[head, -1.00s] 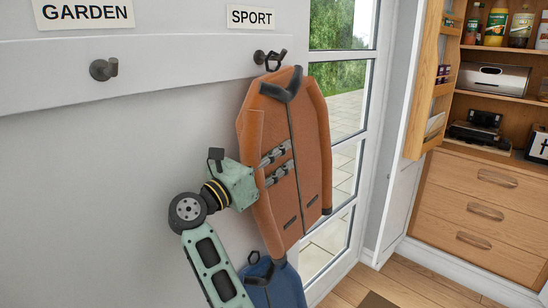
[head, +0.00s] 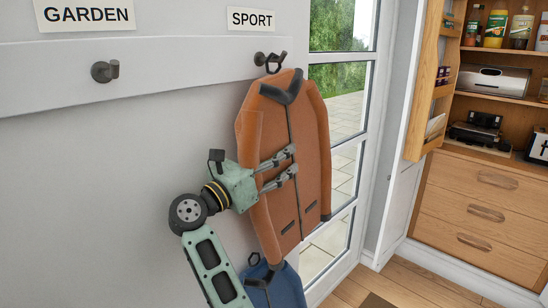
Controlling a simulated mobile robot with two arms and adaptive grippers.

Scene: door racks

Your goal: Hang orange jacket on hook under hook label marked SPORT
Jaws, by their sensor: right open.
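The orange jacket (head: 312,150) with a dark collar and dark zip hangs upright against the white wall in the head view. Its dark loop (head: 272,65) is at the hook (head: 260,58) under the SPORT label (head: 251,19) and appears to hang on it. My right gripper (head: 293,162) is open in front of the jacket's chest, its two fingers apart, one above the other. Whether the fingers touch the cloth cannot be told. My left gripper is not in view.
An empty hook (head: 105,71) sits under the GARDEN label (head: 88,15) at left. A blue garment (head: 278,288) with a dark loop is below the jacket. A glazed door (head: 345,120) is behind at right, then an open wooden cupboard (head: 475,205) with drawers.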

